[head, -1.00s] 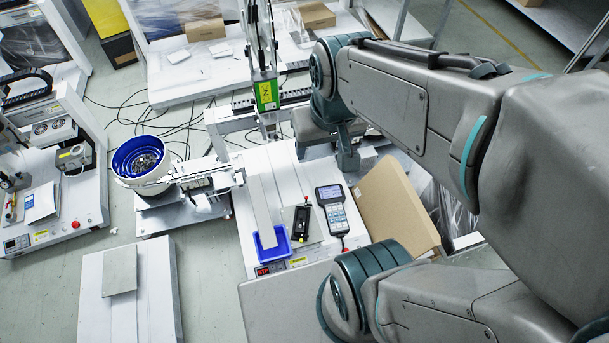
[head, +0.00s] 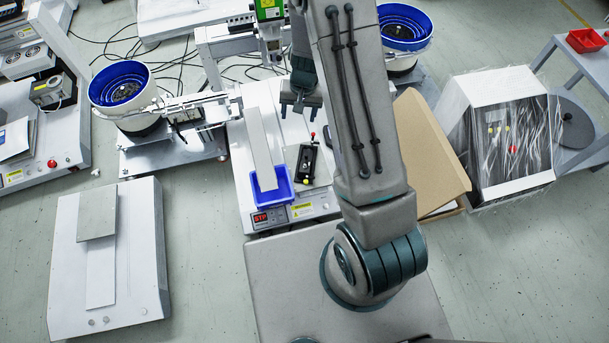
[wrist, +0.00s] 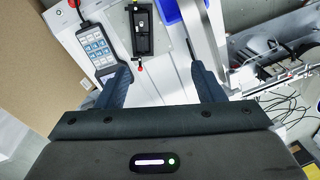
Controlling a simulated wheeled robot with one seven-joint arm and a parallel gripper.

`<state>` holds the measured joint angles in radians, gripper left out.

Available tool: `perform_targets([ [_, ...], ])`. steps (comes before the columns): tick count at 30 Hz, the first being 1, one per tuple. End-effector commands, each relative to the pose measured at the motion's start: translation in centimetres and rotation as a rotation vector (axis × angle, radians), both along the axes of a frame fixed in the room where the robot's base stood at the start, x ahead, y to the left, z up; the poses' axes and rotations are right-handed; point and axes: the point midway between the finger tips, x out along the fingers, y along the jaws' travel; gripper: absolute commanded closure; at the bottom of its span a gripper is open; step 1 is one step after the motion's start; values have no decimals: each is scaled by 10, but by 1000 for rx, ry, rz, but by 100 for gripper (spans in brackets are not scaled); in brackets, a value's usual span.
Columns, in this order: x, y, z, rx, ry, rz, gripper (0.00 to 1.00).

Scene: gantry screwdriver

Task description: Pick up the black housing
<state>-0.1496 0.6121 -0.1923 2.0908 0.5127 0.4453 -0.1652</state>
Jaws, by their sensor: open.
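The black housing (head: 308,164) lies on the white machine's top plate, just right of the blue tray (head: 270,186). It also shows in the wrist view (wrist: 151,32), beyond my fingertips and roughly between their lines, with small parts inside it. My gripper (head: 300,108) is open and empty, above the plate and behind the housing in the head view. In the wrist view my two fingers (wrist: 160,70) are spread apart and do not touch the housing.
A handheld controller with a keypad (wrist: 97,48) lies beside the housing, close to one finger. A green-labelled screwdriver unit (head: 270,12) stands behind my gripper. A cardboard box (head: 428,150) is at the right. A long pale rail (head: 262,148) runs beside the housing.

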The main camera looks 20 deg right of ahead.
Motion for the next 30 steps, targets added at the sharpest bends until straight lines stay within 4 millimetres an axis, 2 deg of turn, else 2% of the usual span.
perform_targets([
  [1,2,-3,-48,-16,17,-13,38],
  [3,5,-8,-87,-36,30,-30,38],
  [6,7,-14,-131,-62,42,-47,38],
  [9,7,-19,-161,-84,50,-61,38],
  [17,6,-24,-200,-102,58,-70,38],
  [24,5,-23,-248,-102,59,-71,38],
  [30,6,-23,-266,-101,56,-70,38],
])
